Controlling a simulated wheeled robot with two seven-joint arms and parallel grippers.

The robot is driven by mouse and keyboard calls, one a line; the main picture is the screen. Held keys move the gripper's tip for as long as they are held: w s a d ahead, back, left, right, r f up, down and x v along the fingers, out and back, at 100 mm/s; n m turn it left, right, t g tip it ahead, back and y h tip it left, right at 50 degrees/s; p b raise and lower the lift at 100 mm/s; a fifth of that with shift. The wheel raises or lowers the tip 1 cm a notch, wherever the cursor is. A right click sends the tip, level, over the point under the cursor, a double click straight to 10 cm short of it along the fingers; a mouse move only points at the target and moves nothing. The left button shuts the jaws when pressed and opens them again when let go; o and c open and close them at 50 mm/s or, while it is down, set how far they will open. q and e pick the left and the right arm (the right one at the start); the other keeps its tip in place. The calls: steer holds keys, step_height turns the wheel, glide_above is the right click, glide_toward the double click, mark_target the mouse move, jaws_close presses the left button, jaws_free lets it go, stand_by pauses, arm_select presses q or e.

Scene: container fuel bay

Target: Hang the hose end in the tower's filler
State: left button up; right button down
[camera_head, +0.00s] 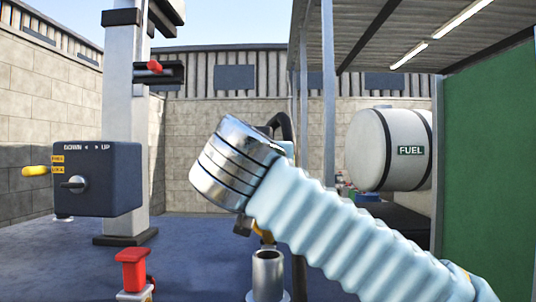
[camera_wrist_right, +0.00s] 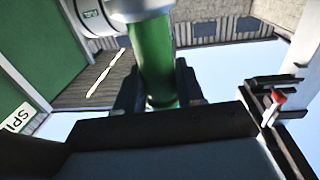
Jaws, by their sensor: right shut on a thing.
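The tower (camera_head: 118,120) is a pale upright column at the left in the head view. It carries a dark box (camera_head: 100,180) marked DOWN and UP, and a black bracket (camera_head: 172,74) with a red-tipped part. The bracket also shows at the right in the right wrist view (camera_wrist_right: 292,114). My right gripper (camera_wrist_right: 160,98) is shut on a green cylinder (camera_wrist_right: 152,62), apparently the hose end, with a pale wider part (camera_wrist_right: 140,8). In the head view my ribbed right arm hides this grip. I cannot tell which part is the filler. My left gripper is in neither view.
A metal tube (camera_head: 268,273) stands upright at the bottom centre, and a red-topped fitting (camera_head: 132,270) stands left of it. A yellow handle (camera_head: 36,172) sticks out left of the dark box. A white fuel tank (camera_head: 375,150) and a green panel (camera_head: 488,160) are at the right.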

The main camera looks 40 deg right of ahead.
steer(key=shift+s+a, duration=0.15)
stand_by(0.5)
steer(key=shift+s+a+f, duration=0.1)
steer(key=shift+a+f, duration=0.05)
steer(key=shift+f+p, duration=0.1)
steer(key=shift+p, duration=0.2)
stand_by(0.4)
steer(key=shift+f, duration=0.2)
stand_by(0.3)
steer(key=shift+f+b, duration=0.45)
steer(key=shift+f, duration=0.25)
steer(key=shift+f+b, duration=0.75)
steer(key=shift+f, duration=0.9)
